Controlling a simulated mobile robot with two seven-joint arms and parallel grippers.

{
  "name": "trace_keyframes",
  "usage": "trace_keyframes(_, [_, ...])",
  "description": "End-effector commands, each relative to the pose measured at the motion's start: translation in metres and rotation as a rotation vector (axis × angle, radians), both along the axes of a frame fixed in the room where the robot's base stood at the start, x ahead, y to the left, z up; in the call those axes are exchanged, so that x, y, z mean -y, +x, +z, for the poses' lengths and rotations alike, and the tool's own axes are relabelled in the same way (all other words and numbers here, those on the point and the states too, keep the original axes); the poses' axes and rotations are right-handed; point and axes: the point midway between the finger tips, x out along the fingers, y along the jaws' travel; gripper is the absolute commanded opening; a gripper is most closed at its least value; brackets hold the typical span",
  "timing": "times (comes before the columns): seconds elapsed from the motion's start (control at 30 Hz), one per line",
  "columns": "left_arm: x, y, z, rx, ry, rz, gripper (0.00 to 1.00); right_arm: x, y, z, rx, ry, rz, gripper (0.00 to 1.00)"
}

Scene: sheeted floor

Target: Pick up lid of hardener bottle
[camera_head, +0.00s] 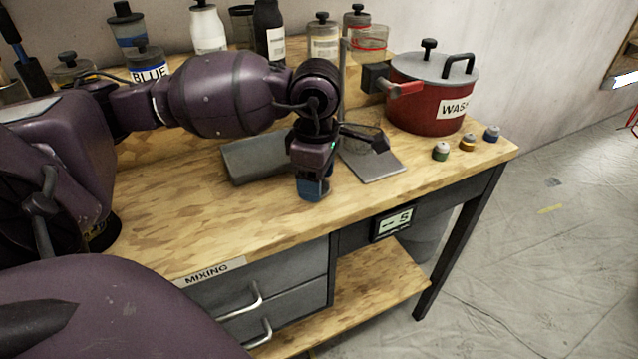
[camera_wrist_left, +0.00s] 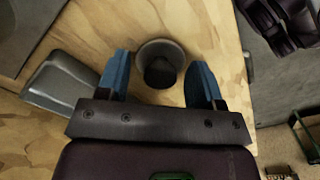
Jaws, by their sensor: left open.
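My left gripper (camera_head: 313,190) points down over the wooden bench top, close to its front edge. In the left wrist view its blue fingertips (camera_wrist_left: 162,80) are apart with a small round grey cup-like piece (camera_wrist_left: 160,62), dark in its middle, between them. I see no contact on either side. I cannot tell for sure whether this piece is the hardener bottle's lid; in the head view the gripper hides it. A white bottle (camera_head: 208,30) with a dark cap and a black bottle (camera_head: 268,30) stand at the back. No hardener label is readable.
A red WASH pot (camera_head: 432,98) stands at the right, with small coloured-based knobs (camera_head: 440,151) near it. Jars line the back. The front left bench top is clear.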

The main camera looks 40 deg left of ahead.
Motion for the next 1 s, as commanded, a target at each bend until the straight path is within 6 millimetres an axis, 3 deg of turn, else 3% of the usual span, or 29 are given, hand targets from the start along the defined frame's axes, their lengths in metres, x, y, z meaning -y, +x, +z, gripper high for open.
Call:
trace_keyframes(0.2, [0.0,0.0,0.0,0.003,0.0,-0.001,0.61,0.001,0.002,0.001,0.004,-0.001,-0.001,0.43])
trace_keyframes(0.57, [0.0,0.0,0.0,0.002,0.0,0.0,0.08,0.002,0.002,0.001,0.004,-0.003,-0.002,0.43])
trace_keyframes(0.83, [0.0,0.0,0.002,0.004,0.0,0.0,0.08,0.002,0.002,0.002,0.005,-0.003,-0.002,0.43])
trace_keyframes(1.0, [0.0,0.001,0.02,0.009,-0.001,0.0,0.08,0.002,0.004,0.007,0.015,-0.003,-0.002,0.43])
